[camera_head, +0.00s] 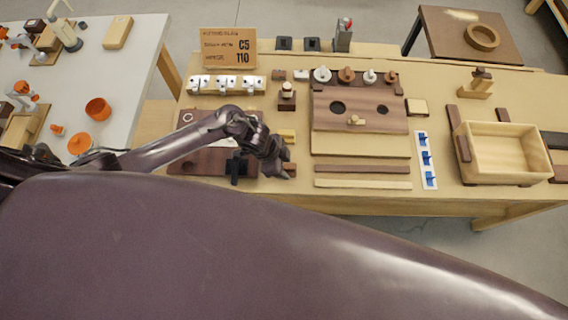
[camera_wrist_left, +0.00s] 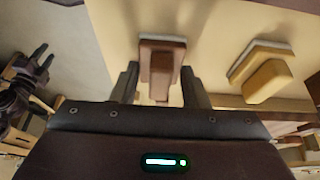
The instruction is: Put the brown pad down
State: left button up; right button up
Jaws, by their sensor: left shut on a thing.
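The brown pad (camera_wrist_left: 160,68) is a dark brown block with a paler layer along its far edge. In the wrist view it sits between the two fingers of my left gripper (camera_wrist_left: 160,88), which is shut on it. In the head view my left gripper (camera_head: 285,172) is low over the front of the bench, and a bit of the brown pad (camera_head: 291,168) shows beside the fingers. Whether the pad touches the bench is hard to tell. A dark gripper, apparently my right one (camera_wrist_left: 40,62), shows at the left of the wrist view, off the bench.
A yellow pad (camera_wrist_left: 268,78) lies beside the brown one; it also shows in the head view (camera_head: 287,135). A brown board with holes (camera_head: 360,108) and wooden strips (camera_head: 362,184) are to the right. A wooden box (camera_head: 506,180) stands further right. The bench's front edge is close.

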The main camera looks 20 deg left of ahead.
pick_arm(q)
jog(key=o, duration=1.2)
jog(key=shift+f, duration=0.1)
jog(key=shift+c, duration=0.2)
jog(key=shift+f+b, duration=0.25)
jog(key=shift+b, duration=0.15)
jog(key=b+v, duration=0.1)
jog(key=v, duration=0.7)
jog(key=shift+s, duration=0.4)
jog(key=shift+a+f, duration=0.1)
